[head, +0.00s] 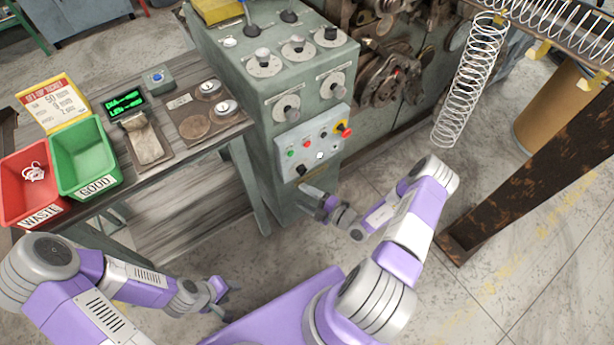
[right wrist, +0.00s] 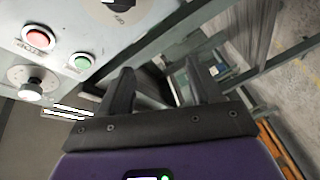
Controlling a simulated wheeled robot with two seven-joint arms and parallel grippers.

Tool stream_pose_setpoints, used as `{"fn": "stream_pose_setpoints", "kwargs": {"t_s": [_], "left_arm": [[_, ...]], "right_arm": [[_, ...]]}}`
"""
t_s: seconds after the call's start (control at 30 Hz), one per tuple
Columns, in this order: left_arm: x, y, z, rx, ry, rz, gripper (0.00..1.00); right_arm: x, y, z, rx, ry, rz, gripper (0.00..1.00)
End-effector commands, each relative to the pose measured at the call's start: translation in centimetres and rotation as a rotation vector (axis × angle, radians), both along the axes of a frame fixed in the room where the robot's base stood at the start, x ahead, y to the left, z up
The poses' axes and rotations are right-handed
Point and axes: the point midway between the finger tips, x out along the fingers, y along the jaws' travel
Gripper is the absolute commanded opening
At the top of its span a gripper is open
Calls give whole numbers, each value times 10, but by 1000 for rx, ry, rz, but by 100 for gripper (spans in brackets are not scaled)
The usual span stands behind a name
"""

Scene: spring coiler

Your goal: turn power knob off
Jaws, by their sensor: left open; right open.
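The grey machine's control panel (head: 317,140) carries small red and green buttons, a black knob (head: 301,170) at its lower left and a red and yellow rotary switch (head: 344,130) at its right. I cannot read which one is labelled power. My right gripper (head: 318,200) is just below the panel, near the cabinet front, apart from the controls. In the right wrist view its two dark fingers (right wrist: 158,85) are spread with nothing between them; a red button (right wrist: 37,37) and a green button (right wrist: 80,62) are to their left. My left gripper (head: 222,297) is low, open, and away from the panel.
Larger dials (head: 298,46) and levers sit higher on the cabinet. A hanging coil spring (head: 465,90) and a rusty post (head: 540,160) are at right.

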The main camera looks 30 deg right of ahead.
Motion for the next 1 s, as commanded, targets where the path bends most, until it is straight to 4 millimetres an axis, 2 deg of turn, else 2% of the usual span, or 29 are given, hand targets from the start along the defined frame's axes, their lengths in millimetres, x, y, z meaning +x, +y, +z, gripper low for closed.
{"fn": "stream_pose_setpoints", "kwargs": {"t_s": [0.03, 0.1, 0.2, 0.7, 1.0], "left_arm": [[0, 0, -2, 0, 0, 0, 43], [0, 0, -3, 0, 0, 0, 43], [0, 0, -5, 0, 0, 0, 43], [0, 0, -21, 0, 0, 0, 43], [0, 0, -21, 0, 0, 0, 43]], "right_arm": [[3, -24, -4, 61, 7, -100, 64], [4, -47, -6, 126, 10, -196, 64], [7, -64, -7, 169, 6, -263, 64], [72, -52, -7, 176, 6, -269, 64], [79, -51, -6, 176, 7, -270, 64]]}}
